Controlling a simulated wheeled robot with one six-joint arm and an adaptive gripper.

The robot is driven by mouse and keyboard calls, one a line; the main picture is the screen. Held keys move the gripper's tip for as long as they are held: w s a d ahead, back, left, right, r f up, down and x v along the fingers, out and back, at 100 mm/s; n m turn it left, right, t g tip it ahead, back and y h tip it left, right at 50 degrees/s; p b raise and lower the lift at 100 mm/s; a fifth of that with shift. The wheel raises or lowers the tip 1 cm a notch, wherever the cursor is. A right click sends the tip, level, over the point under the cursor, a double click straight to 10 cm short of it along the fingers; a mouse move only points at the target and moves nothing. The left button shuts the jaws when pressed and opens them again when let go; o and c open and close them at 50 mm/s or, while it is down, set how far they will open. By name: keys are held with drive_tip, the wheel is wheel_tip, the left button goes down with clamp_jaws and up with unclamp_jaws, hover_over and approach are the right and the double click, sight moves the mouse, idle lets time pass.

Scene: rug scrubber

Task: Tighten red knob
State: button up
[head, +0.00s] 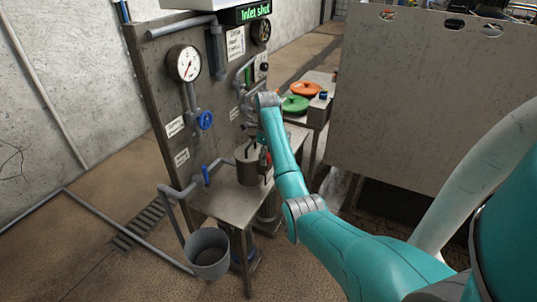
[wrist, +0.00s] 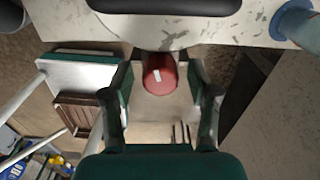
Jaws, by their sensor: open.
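The red knob (wrist: 159,76) shows in the wrist view as a round red cap with a white mark. It lies between the two fingers of my gripper (wrist: 162,72), with a gap visible on each side. The fingers are apart and do not appear to close on it. In the head view my gripper (head: 257,138) hangs at the end of the teal arm beside the metal cylinder (head: 246,166) on the small metal table. The knob is mostly hidden there by my arm and gripper.
A panel (head: 152,82) with a gauge (head: 184,63) and a blue valve (head: 206,120) stands behind the table (head: 235,206). A bucket (head: 208,254) stands at its front left. Orange (head: 305,88) and green (head: 295,104) discs lie behind my arm. A large plate (head: 420,100) stands to the right.

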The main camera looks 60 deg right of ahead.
drive_tip(key=shift+f, duration=0.1)
clamp_jaws()
drive_tip(key=shift+n, duration=2.3)
unclamp_jaws()
